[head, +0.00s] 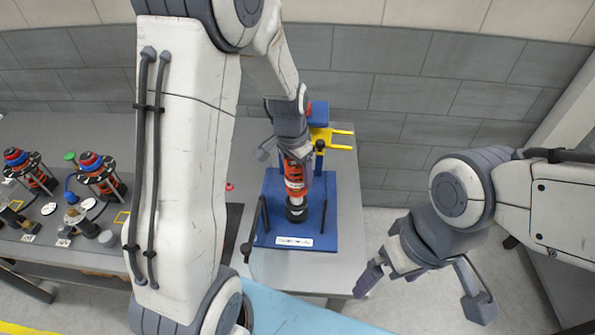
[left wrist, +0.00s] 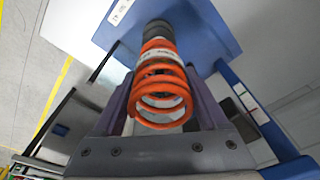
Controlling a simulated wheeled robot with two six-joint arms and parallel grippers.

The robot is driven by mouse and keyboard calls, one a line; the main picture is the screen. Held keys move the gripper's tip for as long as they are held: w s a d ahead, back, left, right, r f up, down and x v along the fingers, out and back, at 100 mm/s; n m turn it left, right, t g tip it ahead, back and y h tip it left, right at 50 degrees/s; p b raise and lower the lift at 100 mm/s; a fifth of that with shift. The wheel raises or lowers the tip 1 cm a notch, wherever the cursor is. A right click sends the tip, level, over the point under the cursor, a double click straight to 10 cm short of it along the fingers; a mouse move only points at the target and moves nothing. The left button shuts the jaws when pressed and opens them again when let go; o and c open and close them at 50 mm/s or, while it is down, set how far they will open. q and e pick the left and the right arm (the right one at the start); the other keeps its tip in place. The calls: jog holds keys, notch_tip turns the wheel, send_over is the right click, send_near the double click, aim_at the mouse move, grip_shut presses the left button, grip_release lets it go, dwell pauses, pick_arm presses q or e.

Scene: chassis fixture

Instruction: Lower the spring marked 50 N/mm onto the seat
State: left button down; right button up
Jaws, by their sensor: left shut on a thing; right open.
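An orange coil spring (head: 294,176) with a pale printed band is upright in my left gripper (head: 292,158). The band's marking is too small to read. In the left wrist view, the spring (left wrist: 160,88) stands between the two fingers. Below it is the dark round seat (head: 296,213) on the blue fixture plate (head: 322,222). The seat also shows in the left wrist view (left wrist: 158,30), in line with the spring's far end. I cannot tell whether the spring touches the seat. My right gripper (head: 424,290) is open and empty, off the table's right side.
Dark rods (head: 265,214) stand on both sides of the seat. A yellow fork (head: 333,138) on a blue post is behind it. On the left, the grey table (head: 95,150) carries two other spring assemblies (head: 97,172) and small parts. My left arm hides the middle of the table.

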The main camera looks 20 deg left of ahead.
pick_arm(q)
jog(key=shift+f+b, duration=1.45)
jog(key=shift+f, duration=0.6)
jog(key=shift+f, duration=0.1)
grip_release()
notch_tip(320, 180, up, 9)
jog(key=p, duration=0.7)
jog(key=shift+p, duration=0.3)
jog(key=s+a+r, duration=0.1)
jog(key=a, duration=0.4)
jog(key=s+a+r+p, duration=0.1)
jog(key=s+a+r, duration=0.1)
jog(key=a, duration=0.3)
jog(key=shift+s+a, duration=0.25)
jog(key=shift+s, duration=0.05)
